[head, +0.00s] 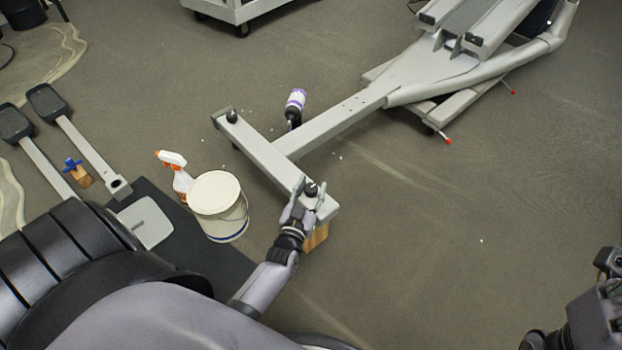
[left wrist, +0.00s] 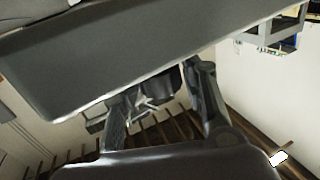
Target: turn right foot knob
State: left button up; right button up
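The elliptical's grey foot crossbar (head: 262,152) lies on the floor across the middle of the head view. A black foot knob (head: 311,189) sits on its near right end, and another black knob (head: 232,116) sits on its far left end. My left gripper (head: 309,194) is at the near right knob, with its fingers apart on either side of it. In the left wrist view, a dark knob-like part (left wrist: 162,84) shows between the spread fingers (left wrist: 165,105) below the grey bar; I see gaps beside it. Part of my right arm shows at the lower right; its fingers are not clear.
A wooden block (head: 316,238) is under the near right end. A white bucket (head: 217,193), a spray bottle (head: 176,175) and a purple-white bottle (head: 296,102) stand nearby. Two pedal arms (head: 90,150) lie at the left.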

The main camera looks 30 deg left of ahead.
pick_arm(q)
jog(key=shift+o, duration=1)
jog(key=v, duration=1.2)
jog(key=shift+r, duration=0.1)
